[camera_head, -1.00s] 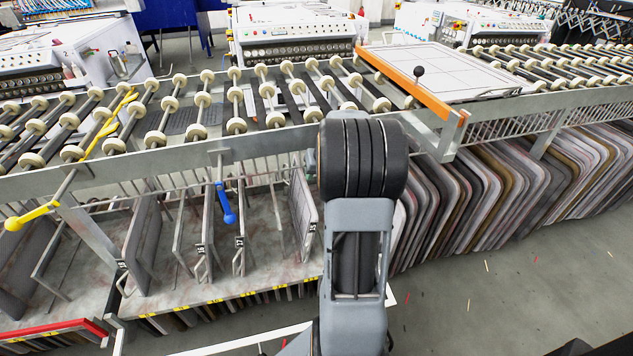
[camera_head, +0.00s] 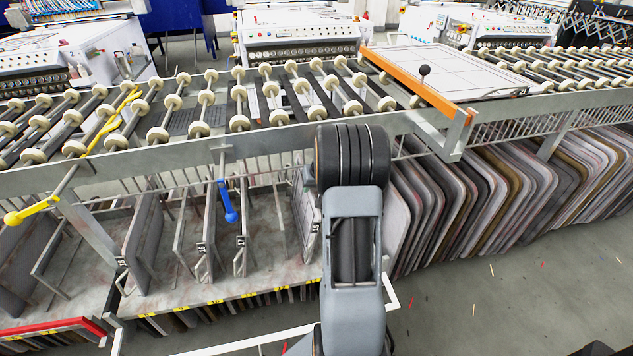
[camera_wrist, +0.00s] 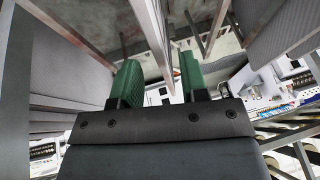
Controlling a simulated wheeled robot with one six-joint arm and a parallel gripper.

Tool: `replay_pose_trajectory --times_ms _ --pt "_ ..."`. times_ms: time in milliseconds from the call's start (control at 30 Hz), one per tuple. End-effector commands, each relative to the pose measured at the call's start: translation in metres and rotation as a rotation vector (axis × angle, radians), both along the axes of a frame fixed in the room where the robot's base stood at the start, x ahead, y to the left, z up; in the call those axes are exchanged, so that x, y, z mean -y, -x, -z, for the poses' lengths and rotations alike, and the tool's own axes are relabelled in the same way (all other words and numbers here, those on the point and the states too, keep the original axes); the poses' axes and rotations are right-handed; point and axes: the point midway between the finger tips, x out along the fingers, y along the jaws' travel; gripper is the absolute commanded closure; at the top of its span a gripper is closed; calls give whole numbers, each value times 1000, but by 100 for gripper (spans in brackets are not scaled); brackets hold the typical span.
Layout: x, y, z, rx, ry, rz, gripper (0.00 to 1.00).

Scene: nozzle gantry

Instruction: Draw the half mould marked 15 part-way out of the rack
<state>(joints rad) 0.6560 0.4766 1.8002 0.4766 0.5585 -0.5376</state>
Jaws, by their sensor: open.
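Several half moulds stand upright in the lower rack (camera_head: 250,287) in the head view, with small dark number tags on their front edges. The tags are too small to read surely; the leftmost clear one, on a grey half mould (camera_head: 143,238), may be 15. Another half mould (camera_head: 303,208) stands near my arm at the right. My gripper is hidden behind my arm in the head view. In the wrist view its two green fingers (camera_wrist: 158,78) are apart with nothing between them. Grey ribbed panels (camera_wrist: 65,80) and (camera_wrist: 285,25) stand on either side.
Above the rack runs a roller table (camera_head: 240,100) with a metal front beam. A blue lever (camera_head: 228,203) and a yellow-tipped lever (camera_head: 32,211) hang at its front. Rows of rounded panels (camera_head: 480,200) fill the right.

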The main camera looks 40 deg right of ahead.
Motion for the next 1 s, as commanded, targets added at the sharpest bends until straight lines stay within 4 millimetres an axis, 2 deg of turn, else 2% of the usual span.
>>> replay_pose_trajectory --times_ms 100,400,867,1000 --pt "0 -8 19 -1 -2 -1 60" --pt "1 -19 42 -1 0 0 60" --pt "1 -22 46 1 0 0 60" --pt "1 -22 46 0 0 0 72"
